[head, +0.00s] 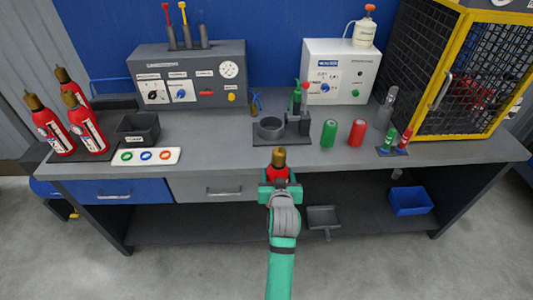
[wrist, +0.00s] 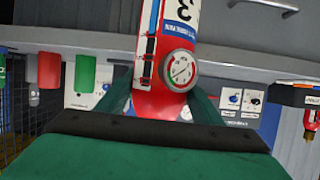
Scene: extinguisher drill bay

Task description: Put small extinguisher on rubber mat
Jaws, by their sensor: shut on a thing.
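My gripper (head: 280,182) is shut on a small red extinguisher (head: 279,158) with a brass top, held upright just in front of the bench's front edge. In the wrist view my green fingers (wrist: 163,98) press on both sides of the extinguisher (wrist: 152,102), whose round gauge and white-and-blue label face the camera. A dark mat (head: 101,158) lies at the bench's left end, with several similar red extinguishers (head: 88,132) standing on it. I cannot tell whether this is the rubber mat; another dark pad (head: 262,139) lies mid-bench under a grey cup and a small device.
On the bench (head: 215,153) stand a black bin (head: 137,128), a white tray with coloured rings (head: 145,156), a green can (head: 328,134), a red can (head: 357,133) and a yellow-framed cage (head: 440,80). Bare bench top lies between the ring tray and the middle pad.

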